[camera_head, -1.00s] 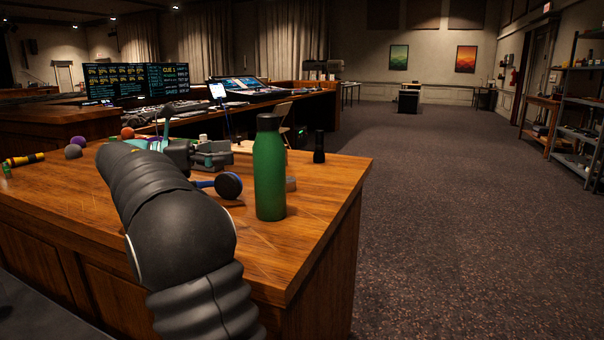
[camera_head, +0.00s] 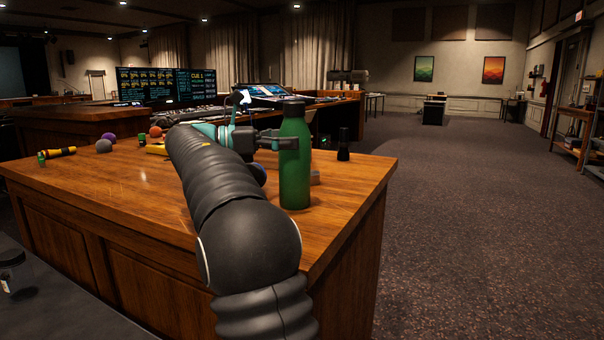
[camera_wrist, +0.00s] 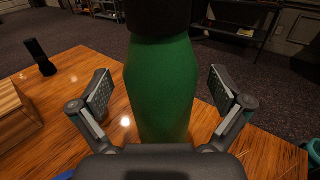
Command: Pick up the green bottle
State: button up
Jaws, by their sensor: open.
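The green bottle (camera_head: 295,165) with a dark cap stands upright on the wooden desk, near its right end. In the wrist view the bottle (camera_wrist: 162,85) fills the middle, its dark top cut off by the upper edge. My gripper (camera_wrist: 161,90) is open, with one finger on each side of the bottle and a visible gap at both sides. In the head view my gripper (camera_head: 283,143) reaches the bottle's upper body from the left. My arm hides part of the desk behind it.
The wooden desk (camera_head: 130,190) also holds a small black upright object (camera_head: 344,144) right of the bottle. A wooden block (camera_wrist: 15,110) shows at left in the wrist view. Small balls (camera_head: 104,146) and a yellow-black tool (camera_head: 60,152) lie at the left. Carpet at right is clear.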

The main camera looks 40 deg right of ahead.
jog(key=shift+s+d, duration=0.2)
jog(key=shift+d, duration=0.15)
jog(key=shift+d, duration=0.1)
jog(key=shift+c, duration=1.2)
jog(key=shift+s, duration=0.1)
jog(key=c, duration=1.6)
jog(key=shift+r, duration=0.1)
